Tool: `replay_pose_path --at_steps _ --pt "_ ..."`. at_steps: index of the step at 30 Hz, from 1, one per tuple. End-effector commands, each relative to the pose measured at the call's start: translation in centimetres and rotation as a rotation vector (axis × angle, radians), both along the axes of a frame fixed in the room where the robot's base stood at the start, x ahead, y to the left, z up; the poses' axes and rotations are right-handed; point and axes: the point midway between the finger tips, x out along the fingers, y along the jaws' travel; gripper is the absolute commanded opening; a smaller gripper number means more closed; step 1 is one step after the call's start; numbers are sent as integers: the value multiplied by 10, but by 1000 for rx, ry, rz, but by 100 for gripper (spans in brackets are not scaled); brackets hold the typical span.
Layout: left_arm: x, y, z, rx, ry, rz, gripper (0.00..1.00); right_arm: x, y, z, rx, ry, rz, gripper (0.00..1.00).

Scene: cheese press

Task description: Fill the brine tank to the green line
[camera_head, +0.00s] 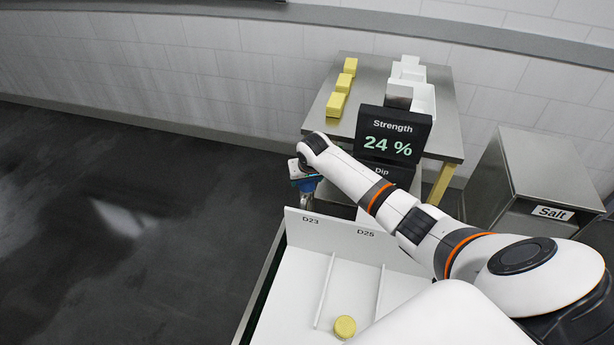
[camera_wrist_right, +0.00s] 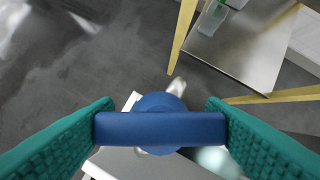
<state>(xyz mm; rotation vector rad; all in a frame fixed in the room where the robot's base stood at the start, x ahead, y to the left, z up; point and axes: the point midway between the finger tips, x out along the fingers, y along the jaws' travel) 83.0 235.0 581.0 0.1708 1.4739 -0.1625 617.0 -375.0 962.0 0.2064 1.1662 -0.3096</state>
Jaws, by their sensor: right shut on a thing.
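My right gripper (camera_head: 304,183) is at the end of my right arm, left of the dark display. In the right wrist view its teal fingers (camera_wrist_right: 160,128) are shut on a blue bar-shaped handle (camera_wrist_right: 160,130) with a round hub. Below the hub is a pale metal stem. The display (camera_head: 393,137) reads "Strength 24 %". A "Dip" panel (camera_head: 382,171) sits under it, partly behind my arm. I cannot make out the brine tank or its green line; my arm covers much of that area. My left gripper is not in view.
A steel table (camera_head: 440,115) at the back holds yellow blocks (camera_head: 336,105) and white containers (camera_head: 425,100). A steel bin labelled "Salt" (camera_head: 553,213) stands right. A white tray marked D23 and D25 (camera_head: 290,295) holds a yellow round (camera_head: 345,327). The dark floor on the left is clear.

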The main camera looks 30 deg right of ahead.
Motion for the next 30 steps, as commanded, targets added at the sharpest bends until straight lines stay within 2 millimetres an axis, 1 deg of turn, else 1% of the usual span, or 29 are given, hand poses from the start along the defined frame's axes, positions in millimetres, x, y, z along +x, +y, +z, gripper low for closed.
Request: replay_pose_path --at_steps 13,14,15,17,26,30 --pt "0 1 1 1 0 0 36 0 0 0 0 -1 11 43" --pt "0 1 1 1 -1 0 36 0 0 0 0 -1 11 70" --pt "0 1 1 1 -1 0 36 0 0 0 0 -1 11 77" --pt "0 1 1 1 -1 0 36 0 0 0 0 -1 11 87" --pt "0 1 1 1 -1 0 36 0 0 1 0 -1 11 87" --pt "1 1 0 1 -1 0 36 -3 1 11 1 -3 12 87"
